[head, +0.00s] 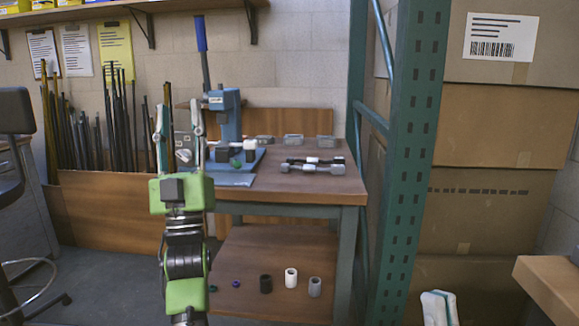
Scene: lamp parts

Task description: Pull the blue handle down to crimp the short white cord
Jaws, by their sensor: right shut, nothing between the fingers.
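The blue handle (201,34) stands upright on a grey lever above the blue press (224,105), which sits on the workbench. A short white piece (247,145) with a grey end lies at the press's lower front; I cannot tell whether it is the short white cord or how it sits in the jaws. My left gripper (178,107) is open and empty, fingers pointing up, in front of and left of the press, below the handle's height. My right gripper (438,297) is shut and empty at the bottom, right of the green post; only its tip shows.
The workbench (310,185) carries dark and grey cylindrical parts (313,165) and several small clear boxes (293,141). A lower shelf (255,255) holds several short tubes. A green rack post (408,150) and stacked cartons (490,205) stand right. Dark rods (118,135) stand left.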

